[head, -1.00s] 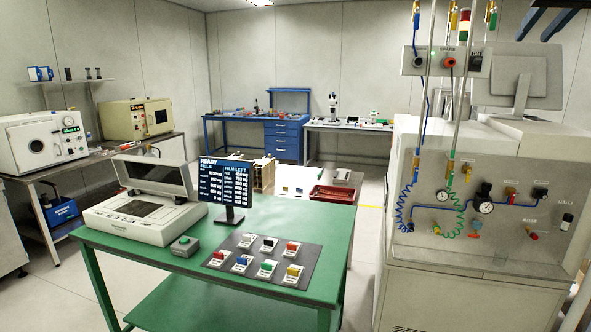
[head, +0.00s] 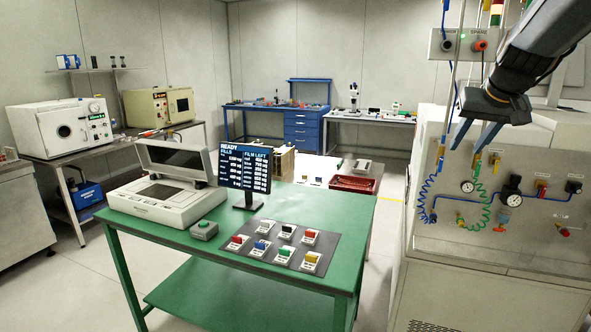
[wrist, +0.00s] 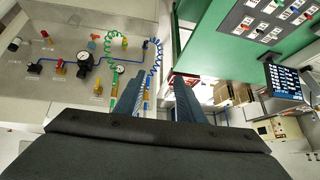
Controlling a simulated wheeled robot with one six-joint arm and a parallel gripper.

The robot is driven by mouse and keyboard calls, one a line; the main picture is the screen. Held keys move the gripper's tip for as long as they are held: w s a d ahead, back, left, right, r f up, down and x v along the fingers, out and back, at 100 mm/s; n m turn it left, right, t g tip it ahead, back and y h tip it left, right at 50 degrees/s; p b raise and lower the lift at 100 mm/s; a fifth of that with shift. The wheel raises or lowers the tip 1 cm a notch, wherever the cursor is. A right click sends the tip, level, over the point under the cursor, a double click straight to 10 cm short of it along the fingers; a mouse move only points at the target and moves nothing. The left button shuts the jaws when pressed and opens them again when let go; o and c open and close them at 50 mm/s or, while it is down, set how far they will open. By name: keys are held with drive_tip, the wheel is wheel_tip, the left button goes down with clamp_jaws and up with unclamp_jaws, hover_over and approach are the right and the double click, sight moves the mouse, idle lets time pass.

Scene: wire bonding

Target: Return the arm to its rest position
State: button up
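My gripper (head: 476,135) hangs at the right of the head view, in front of the grey machine panel (head: 540,219) with its hoses and gauges. Its two blue fingers point down and stand apart with a gap between them. In the wrist view the fingers (wrist: 157,97) are also apart, with nothing held between them. My arm comes in from the upper right corner of the head view.
The green table (head: 345,221) carries a white machine (head: 165,205), a READY display (head: 245,167) and a dark mat with several coloured items. A blue coiled hose (head: 424,200) and a green coiled hose (head: 487,212) hang close to my gripper. Floor is clear between table and panel.

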drive_tip(key=s+a+f+n+g+b, duration=0.1)
drive_tip(key=s+a+f+g, duration=0.1)
drive_tip(key=s+a+f, duration=0.5)
drive_tip(key=s+a+f+n+g+b, duration=0.1)
drive_tip(key=s+a+f+g, duration=0.1)
drive_tip(key=s+a+f, duration=0.6)
drive_tip(key=s+a+f+n+g+y+b, duration=0.1)
drive_tip(key=s+a+f, duration=0.7)
drive_tip(key=f, duration=0.8)
drive_tip(key=shift+s+g, duration=0.25)
drive_tip(key=shift+g, duration=0.25)
